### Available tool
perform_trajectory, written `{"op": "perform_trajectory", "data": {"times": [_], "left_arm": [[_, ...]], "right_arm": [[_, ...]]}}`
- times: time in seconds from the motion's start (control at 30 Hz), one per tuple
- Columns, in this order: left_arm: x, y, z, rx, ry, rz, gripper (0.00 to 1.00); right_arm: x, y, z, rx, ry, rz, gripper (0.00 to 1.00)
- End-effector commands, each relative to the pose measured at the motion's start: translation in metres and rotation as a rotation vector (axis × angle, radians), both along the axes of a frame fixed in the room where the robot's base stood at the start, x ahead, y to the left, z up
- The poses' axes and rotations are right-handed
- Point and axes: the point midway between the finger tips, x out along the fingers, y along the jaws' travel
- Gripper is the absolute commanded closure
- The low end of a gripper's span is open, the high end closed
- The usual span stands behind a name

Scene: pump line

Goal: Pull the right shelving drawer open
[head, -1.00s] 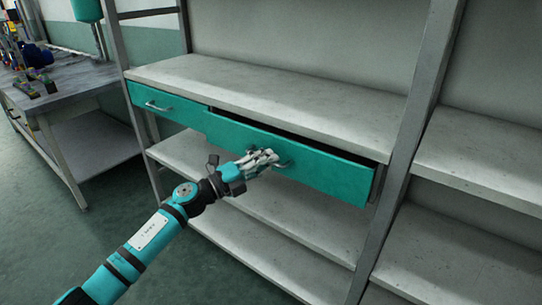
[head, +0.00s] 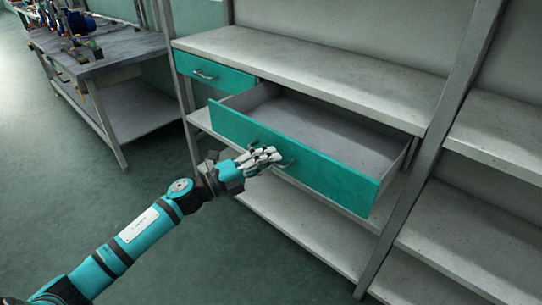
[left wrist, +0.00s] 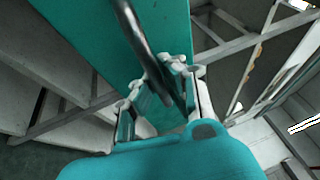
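The right shelving drawer (head: 325,180) has a wide teal front and stands well out from the shelving, with its empty grey inside showing. Its metal handle (head: 288,163) is partly hidden by my left gripper (head: 265,159). In the left wrist view the handle (left wrist: 131,28) runs down between the fingers of the left gripper (left wrist: 160,80), which are closed around it. The teal drawer front (left wrist: 90,45) lies just beyond the fingers. My right gripper is in neither view.
A shut teal drawer (head: 213,74) with its own handle is at the left. Shelf boards lie above and below, with a grey upright (head: 428,165) at the right. A workbench (head: 100,52) stands at back left. The floor in front is clear.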

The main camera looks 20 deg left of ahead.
Motion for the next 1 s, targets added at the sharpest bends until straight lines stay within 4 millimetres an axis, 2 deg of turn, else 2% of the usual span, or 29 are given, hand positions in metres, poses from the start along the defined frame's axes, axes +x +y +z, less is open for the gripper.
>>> {"op": "perform_trajectory", "data": {"times": [0.2, 0.4, 0.47, 0.77, 0.87, 1.0], "left_arm": [[0.0, 0.0, -0.003, 0.006, 0.002, 0.002, 1.0], [0.0, 0.0, -0.002, 0.004, 0.002, 0.001, 0.71], [0.0, 0.0, -0.002, 0.003, 0.002, 0.0, 0.66], [-0.002, 0.002, -0.002, 0.001, 0.002, 0.001, 0.66], [-0.009, 0.009, -0.004, 0.002, 0.004, 0.001, 0.66], [-0.029, 0.027, -0.01, 0.003, 0.007, 0.001, 0.66]], "right_arm": [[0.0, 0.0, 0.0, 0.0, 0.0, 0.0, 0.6], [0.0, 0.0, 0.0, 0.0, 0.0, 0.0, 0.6], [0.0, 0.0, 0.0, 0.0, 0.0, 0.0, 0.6], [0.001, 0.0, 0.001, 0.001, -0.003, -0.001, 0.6], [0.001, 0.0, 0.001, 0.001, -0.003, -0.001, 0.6], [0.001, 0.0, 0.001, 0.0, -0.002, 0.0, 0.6]]}}
